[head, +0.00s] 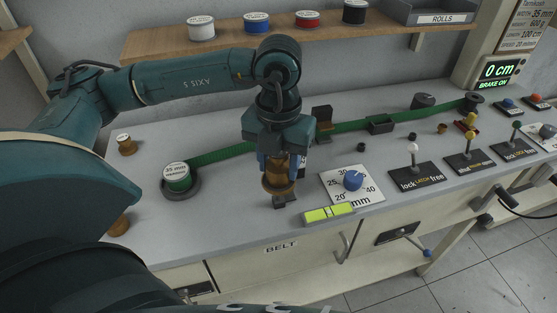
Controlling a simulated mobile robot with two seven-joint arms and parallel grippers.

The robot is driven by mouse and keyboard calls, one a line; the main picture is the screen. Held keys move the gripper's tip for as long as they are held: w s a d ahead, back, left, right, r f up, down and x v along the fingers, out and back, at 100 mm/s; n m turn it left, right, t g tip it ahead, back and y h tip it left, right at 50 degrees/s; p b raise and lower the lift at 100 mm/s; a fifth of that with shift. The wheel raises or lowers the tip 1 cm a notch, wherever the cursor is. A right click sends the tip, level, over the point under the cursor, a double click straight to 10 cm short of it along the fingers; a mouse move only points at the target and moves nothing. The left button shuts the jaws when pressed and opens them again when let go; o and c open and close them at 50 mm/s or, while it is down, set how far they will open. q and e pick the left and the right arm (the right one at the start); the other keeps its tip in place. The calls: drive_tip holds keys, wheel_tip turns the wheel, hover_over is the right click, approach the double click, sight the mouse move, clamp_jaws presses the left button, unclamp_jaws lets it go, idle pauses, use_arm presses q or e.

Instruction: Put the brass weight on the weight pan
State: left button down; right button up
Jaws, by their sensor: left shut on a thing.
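My left gripper (278,176) points down over the front middle of the bench, its fingers shut around a brass-coloured piece, the brass weight (277,183). A small dark block (280,200) shows just below the weight; I cannot tell whether the two touch. I cannot make out the weight pan for certain; the gripper and its arm cover part of this area. Two other brass-coloured pieces are at the left of the bench, one at the back (126,146) and one at the front edge (119,226). My right gripper is not in view.
A green belt (222,155) runs from a 35 mm spool (177,177) across the bench (230,215). Right of the gripper are a blue dial (353,180), a yellow-green level (328,214) and several levers (413,158). A shelf (160,44) with spools hangs behind. The display (496,71) reads 0 cm, BRAKE ON.

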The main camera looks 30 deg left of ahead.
use_arm(q)
drive_tip(key=shift+f, duration=0.2)
drive_tip(key=c, duration=0.8)
unclamp_jaws()
drive_tip(key=shift+r, duration=0.1)
wheel_tip(320, 180, up, 12)
drive_tip(key=shift+r, duration=0.15)
